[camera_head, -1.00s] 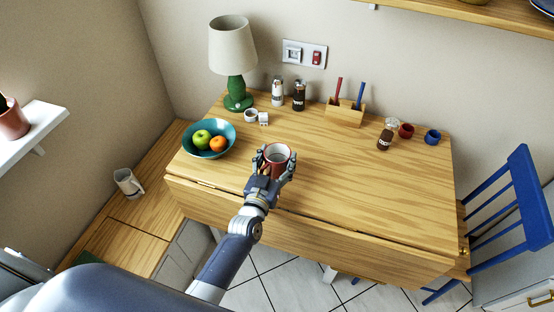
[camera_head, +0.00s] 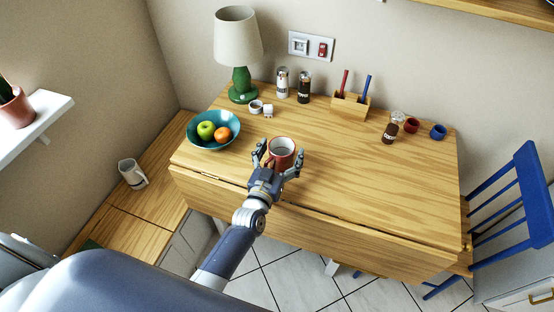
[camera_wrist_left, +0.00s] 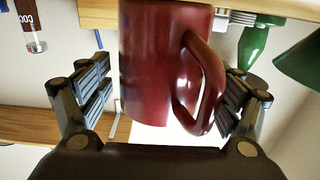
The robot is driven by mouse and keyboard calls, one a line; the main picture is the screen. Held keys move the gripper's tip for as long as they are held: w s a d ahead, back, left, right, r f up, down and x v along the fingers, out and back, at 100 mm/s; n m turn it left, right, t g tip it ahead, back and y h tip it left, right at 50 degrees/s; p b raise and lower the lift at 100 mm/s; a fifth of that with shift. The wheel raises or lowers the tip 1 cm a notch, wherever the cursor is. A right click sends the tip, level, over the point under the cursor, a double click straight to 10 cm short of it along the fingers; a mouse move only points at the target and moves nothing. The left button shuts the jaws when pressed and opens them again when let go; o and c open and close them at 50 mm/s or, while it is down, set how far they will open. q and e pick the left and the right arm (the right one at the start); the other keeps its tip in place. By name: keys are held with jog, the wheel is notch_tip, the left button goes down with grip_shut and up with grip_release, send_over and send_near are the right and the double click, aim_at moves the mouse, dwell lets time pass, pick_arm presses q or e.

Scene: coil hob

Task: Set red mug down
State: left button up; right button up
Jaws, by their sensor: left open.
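The red mug (camera_head: 282,154) stands near the front edge of the wooden table (camera_head: 370,195), its pale inside facing up. My left gripper (camera_head: 279,160) is open, with one finger on each side of the mug. In the left wrist view the red mug (camera_wrist_left: 160,65) fills the middle, its handle on the right side facing the camera. There are gaps between the mug and the fingers of my left gripper (camera_wrist_left: 165,88). The mug's base contact is not clearly seen. My right gripper is not in view.
A teal bowl (camera_head: 231,120) with fruit stands left of the mug. A green lamp (camera_head: 240,80), shakers (camera_head: 304,88), a wooden holder (camera_head: 350,105) and small red (camera_head: 411,125) and blue (camera_head: 438,131) cups stand further back. The table right of the mug is clear.

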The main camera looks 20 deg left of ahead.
pick_arm(q)
jog(key=s, duration=1.2)
jog(key=shift+a+b, duration=0.15)
jog(key=shift+b, duration=0.25)
